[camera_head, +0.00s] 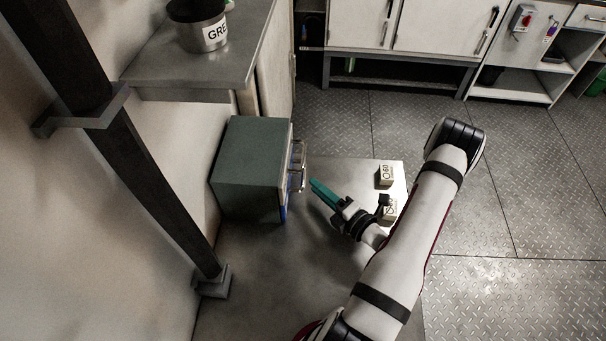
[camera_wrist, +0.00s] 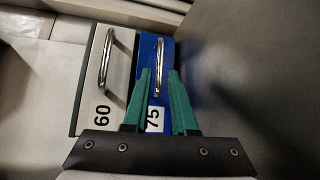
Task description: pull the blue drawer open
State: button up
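A dark green-grey cabinet (camera_head: 248,168) stands against the wall on the metal worktop in the head view. Its front faces right, and a thin strip of the blue drawer (camera_head: 284,214) shows there. In the wrist view the blue drawer (camera_wrist: 183,56) has a metal handle (camera_wrist: 160,62) and a label reading 75. It appears shut. My gripper (camera_wrist: 160,73) has two teal fingers, spread apart, with the handle seen between their tips. In the head view my gripper (camera_head: 314,186) is just right of the cabinet front, apparently short of the handles. Contact is not visible.
A white drawer (camera_wrist: 88,84) labelled 60, with its own handle (camera_wrist: 105,62), lies beside the blue one. Two small marked blocks, one at the back (camera_head: 385,175) and one partly hidden (camera_head: 390,209), sit right of my gripper. A pot (camera_head: 200,32) stands on the counter behind.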

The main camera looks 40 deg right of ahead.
aim_at(303, 175)
jog(key=w, duration=0.4)
jog(key=w+f, duration=0.1)
jog(key=w, duration=0.1)
jog(key=shift+w, duration=0.15)
grip_shut()
jog(key=shift+r, duration=0.1)
dwell(1.1)
